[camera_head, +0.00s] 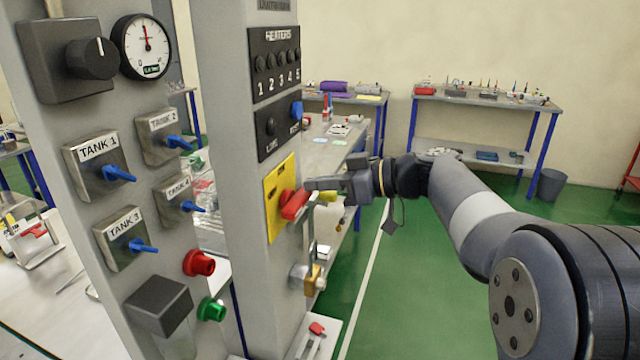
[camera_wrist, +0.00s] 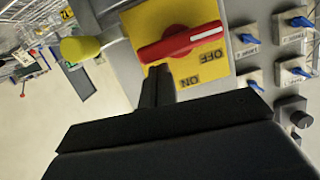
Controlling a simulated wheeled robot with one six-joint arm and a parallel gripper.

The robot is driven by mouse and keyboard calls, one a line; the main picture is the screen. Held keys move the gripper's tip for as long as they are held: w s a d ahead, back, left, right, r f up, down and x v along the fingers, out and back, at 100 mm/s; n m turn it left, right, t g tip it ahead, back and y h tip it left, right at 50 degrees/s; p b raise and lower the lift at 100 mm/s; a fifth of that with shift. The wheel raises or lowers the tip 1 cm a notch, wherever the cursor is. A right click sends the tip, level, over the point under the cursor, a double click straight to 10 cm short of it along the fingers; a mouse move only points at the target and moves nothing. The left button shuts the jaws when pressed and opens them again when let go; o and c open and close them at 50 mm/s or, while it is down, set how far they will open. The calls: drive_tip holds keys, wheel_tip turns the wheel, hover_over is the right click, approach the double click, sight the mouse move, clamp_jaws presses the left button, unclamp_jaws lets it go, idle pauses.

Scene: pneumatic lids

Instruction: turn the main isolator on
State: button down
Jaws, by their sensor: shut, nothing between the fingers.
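The main isolator is a red handle (camera_head: 294,204) on a yellow plate (camera_head: 271,205), on the side of the grey column. In the wrist view the red handle (camera_wrist: 180,43) lies slanted across the yellow plate (camera_wrist: 218,74), its white-marked end to the right, just beyond the OFF lettering. The ON lettering is further from that end. My gripper (camera_head: 312,185) is shut and empty, its tips close beside the handle. In the wrist view my gripper's fingertips (camera_wrist: 158,72) overlap the plate by the handle's lower left end; contact cannot be told.
A brass padlock (camera_head: 313,280) hangs below the isolator beside a metal bar. Blue tank valves (camera_head: 118,173), a gauge (camera_head: 146,47) and red (camera_head: 199,263) and green (camera_head: 211,309) buttons are on the left panel. Open green floor (camera_head: 400,300) lies to the right.

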sight(312, 195)
drive_tip(key=shift+w+f+m+g+b, duration=0.2)
drive_tip(key=shift+f+m+g+b, duration=0.1)
drive_tip(key=shift+m, duration=0.3)
drive_tip(key=m, duration=0.1)
drive_tip(key=f+m+g+y, duration=0.1)
drive_tip(key=m, duration=0.1)
drive_tip(key=f+m+b, duration=0.1)
drive_tip(key=m, duration=0.1)
drive_tip(key=shift+w+d+f+g, duration=0.2)
drive_tip(key=shift+w+g, duration=0.1)
drive_tip(key=shift+w, duration=0.1)
drive_tip(key=f+m, duration=0.1)
drive_tip(key=m, duration=0.1)
drive_tip(key=f+m+y, duration=0.1)
drive_tip(key=m, duration=0.1)
drive_tip(key=s+f+m+g+y, duration=0.1)
drive_tip(key=m, duration=0.2)
drive_tip(key=shift+a+b, duration=0.2)
drive_tip(key=shift+b, duration=0.15)
drive_tip(key=shift+s, duration=0.1)
idle(0.4)
